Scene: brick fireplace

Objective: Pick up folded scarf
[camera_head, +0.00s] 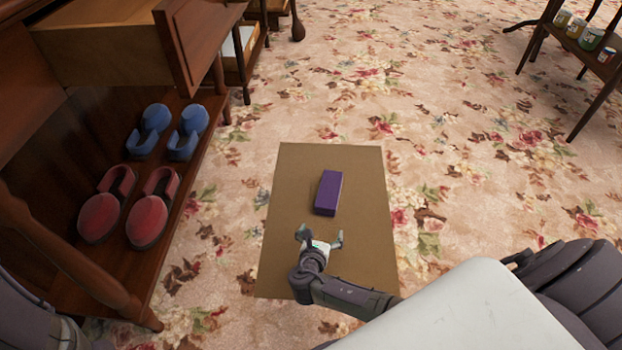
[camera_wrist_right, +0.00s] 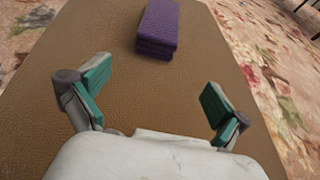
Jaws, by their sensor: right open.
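The folded scarf (camera_head: 328,193) is a purple oblong block lying on a brown mat (camera_head: 290,165) on the floor in the head view. In the right wrist view the scarf (camera_wrist_right: 158,27) is at the top, beyond the fingertips, and its stacked layers show at the near end. My right gripper (camera_head: 320,236) is just on the near side of the scarf and apart from it. In the right wrist view its teal-padded fingers (camera_wrist_right: 152,90) are spread wide with nothing between them. My left gripper is not in view; only a dark arm part shows at the lower left.
A wooden shelf unit at left holds blue slippers (camera_head: 170,132) and red slippers (camera_head: 128,206), below an open drawer (camera_head: 130,42). A small wooden table with several jars (camera_head: 590,39) stands at the upper right. The floral carpet (camera_head: 480,170) right of the mat is clear.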

